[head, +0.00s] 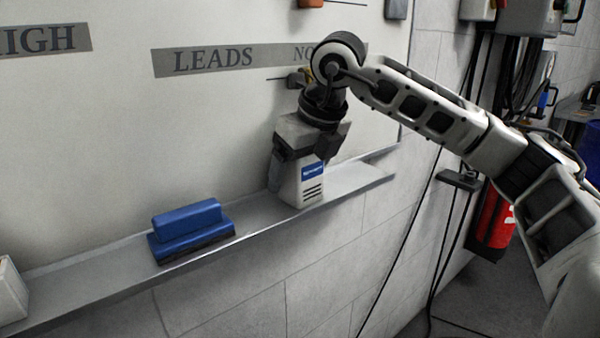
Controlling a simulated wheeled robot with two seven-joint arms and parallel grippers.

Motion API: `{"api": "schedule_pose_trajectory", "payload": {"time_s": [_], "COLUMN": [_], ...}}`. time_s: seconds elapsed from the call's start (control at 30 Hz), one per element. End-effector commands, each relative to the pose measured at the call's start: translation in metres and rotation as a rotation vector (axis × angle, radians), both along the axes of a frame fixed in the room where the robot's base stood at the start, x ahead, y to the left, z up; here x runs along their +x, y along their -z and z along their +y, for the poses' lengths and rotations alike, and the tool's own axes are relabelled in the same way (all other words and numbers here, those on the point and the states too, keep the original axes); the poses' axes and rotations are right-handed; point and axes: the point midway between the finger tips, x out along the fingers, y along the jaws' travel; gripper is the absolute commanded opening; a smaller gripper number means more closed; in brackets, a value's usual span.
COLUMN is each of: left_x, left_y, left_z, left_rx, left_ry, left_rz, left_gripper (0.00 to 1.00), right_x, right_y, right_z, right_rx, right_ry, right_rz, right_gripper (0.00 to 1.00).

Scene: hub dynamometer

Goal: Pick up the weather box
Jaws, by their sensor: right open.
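The weather box is most likely the small white box (311,188) with a blue label and dark slots on its front. It stands upright on the ledge below the whiteboard, right of centre. My right gripper (300,163) points down over it, open, with its fingers on either side of the box's upper part. The gripper hides the top of the box. I cannot tell whether the fingers touch it. My left gripper is out of view.
A blue eraser (190,229) lies on the ledge (350,182) to the left. A pale box (10,290) stands at the ledge's left end. The ledge's right end is clear. Cables hang at the right near a red extinguisher (493,222).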

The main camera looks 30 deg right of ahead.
Motion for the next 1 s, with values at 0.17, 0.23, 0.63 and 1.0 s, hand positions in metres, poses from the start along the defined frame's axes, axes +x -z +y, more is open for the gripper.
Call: {"api": "schedule_pose_trajectory", "payload": {"time_s": [0.17, 0.23, 0.63, 1.0], "left_x": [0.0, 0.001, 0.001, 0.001], "left_y": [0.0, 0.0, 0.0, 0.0], "left_z": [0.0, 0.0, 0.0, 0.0], "left_rx": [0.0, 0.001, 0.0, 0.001], "left_ry": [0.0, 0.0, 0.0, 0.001], "left_rz": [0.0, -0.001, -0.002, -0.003], "left_gripper": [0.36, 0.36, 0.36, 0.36], "right_x": [0.0, 0.0, 0.0, -0.01], "right_y": [0.0, 0.0, -0.003, -0.045], "right_z": [0.0, 0.0, 0.0, 0.003], "right_rx": [0.0, 0.0, 0.001, 0.001], "right_ry": [0.0, 0.001, 0.001, -0.002], "right_rz": [0.0, 0.0, -0.004, -0.007], "right_gripper": [0.66, 0.47, 0.23, 0.23]}}
